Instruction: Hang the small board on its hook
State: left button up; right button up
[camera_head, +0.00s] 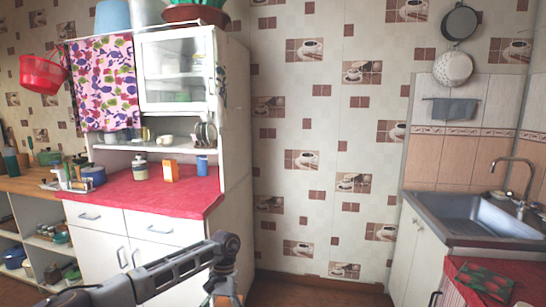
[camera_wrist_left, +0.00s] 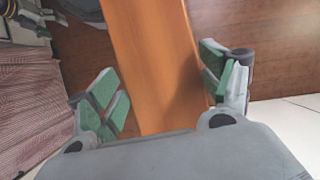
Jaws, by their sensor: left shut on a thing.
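My left gripper (camera_head: 226,288) is low in the head view, in front of the white cabinet. In the left wrist view its green-padded fingers (camera_wrist_left: 160,85) are on either side of an orange-brown wooden board (camera_wrist_left: 150,45), which I take to be the small board. The gripper is shut on it. The board runs up out of that picture, so its far end is hidden. In the head view only a small orange-brown bit shows at the bottom edge. A free hook cannot be made out.
A frying pan (camera_head: 459,23) and a white colander (camera_head: 453,69) hang on the right wall above a towel (camera_head: 455,110) and sink (camera_head: 470,213). A red patterned flat item (camera_head: 486,281) lies on the right counter. The red-topped cabinet (camera_head: 150,195) stands left. The middle wall is bare.

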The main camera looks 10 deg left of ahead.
pick_arm(q)
jog(key=shift+n, duration=0.3)
jog(key=shift+s+d+r+n+h, duration=0.2)
jog(key=shift+d+n+h, duration=0.25)
jog(key=shift+n, duration=0.25)
jog(key=s+d+r+m, duration=0.1)
jog(key=s+d+r, duration=0.2)
jog(key=d, duration=0.4)
jog(key=s+d+r+m, duration=0.1)
jog(key=s+d+r, duration=0.2)
jog(key=d, duration=0.4)
jog(key=shift+s+r+y, duration=0.35)
jog(key=shift+y, duration=0.1)
jog(key=shift+w, duration=0.1)
